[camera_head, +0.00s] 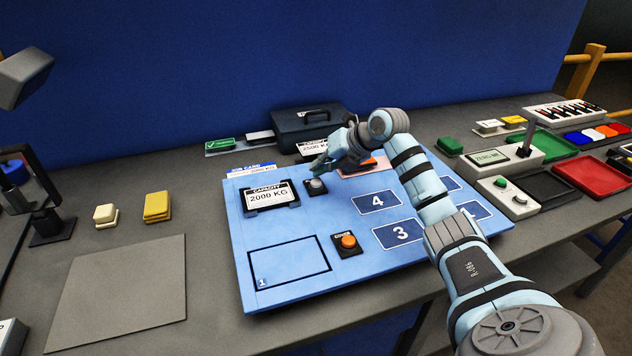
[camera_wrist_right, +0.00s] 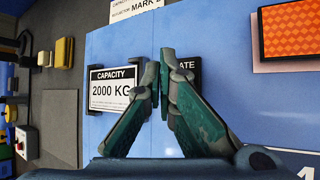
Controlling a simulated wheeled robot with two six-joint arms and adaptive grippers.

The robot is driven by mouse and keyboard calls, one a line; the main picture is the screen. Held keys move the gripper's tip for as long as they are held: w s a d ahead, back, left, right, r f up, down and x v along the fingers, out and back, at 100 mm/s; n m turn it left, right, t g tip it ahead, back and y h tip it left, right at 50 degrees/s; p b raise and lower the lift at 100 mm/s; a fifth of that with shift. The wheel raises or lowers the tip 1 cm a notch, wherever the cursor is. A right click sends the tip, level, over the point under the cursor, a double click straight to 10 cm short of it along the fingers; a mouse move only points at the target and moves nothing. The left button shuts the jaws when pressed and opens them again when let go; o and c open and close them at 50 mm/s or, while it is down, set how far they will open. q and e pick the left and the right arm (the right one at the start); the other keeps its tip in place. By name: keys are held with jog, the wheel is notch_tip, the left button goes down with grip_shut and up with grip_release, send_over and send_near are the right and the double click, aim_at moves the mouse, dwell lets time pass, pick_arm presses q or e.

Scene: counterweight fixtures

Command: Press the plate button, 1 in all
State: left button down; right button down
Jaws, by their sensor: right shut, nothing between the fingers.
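The plate button is a grey round cap (camera_head: 316,186) on a small black box on the blue board (camera_head: 285,225), just right of the "CAPACITY 2000 KG" plate (camera_head: 270,197). My right gripper (camera_head: 321,165) is shut and empty, just above and behind the button in the head view. I cannot tell whether it touches anything. In the right wrist view the shut fingers (camera_wrist_right: 160,78) point at the board, beside the capacity plate (camera_wrist_right: 113,94). They hide the button cap there; only part of its black label (camera_wrist_right: 187,68), reading "ATE", shows. My left gripper is not in view.
An orange button (camera_head: 348,241) sits nearer on the board, beside the outlined area 1. An orange patterned panel (camera_wrist_right: 292,37) lies right of the fingers in the wrist view. A dark case (camera_head: 300,121) stands behind the board. A bare grey mat (camera_head: 120,290) lies left.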

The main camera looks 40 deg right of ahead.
aim_at(319, 180)
jog(key=shift+f, duration=0.1)
dwell(0.6)
jog(key=shift+f, duration=0.35)
jog(key=shift+f, duration=0.55)
dwell(0.5)
jog(key=shift+r, duration=0.15)
jog(key=shift+r+p, duration=0.8)
jog(key=shift+r, duration=0.05)
notch_tip(319, 180, up, 5)
jog(key=p, duration=0.5)
dwell(0.7)
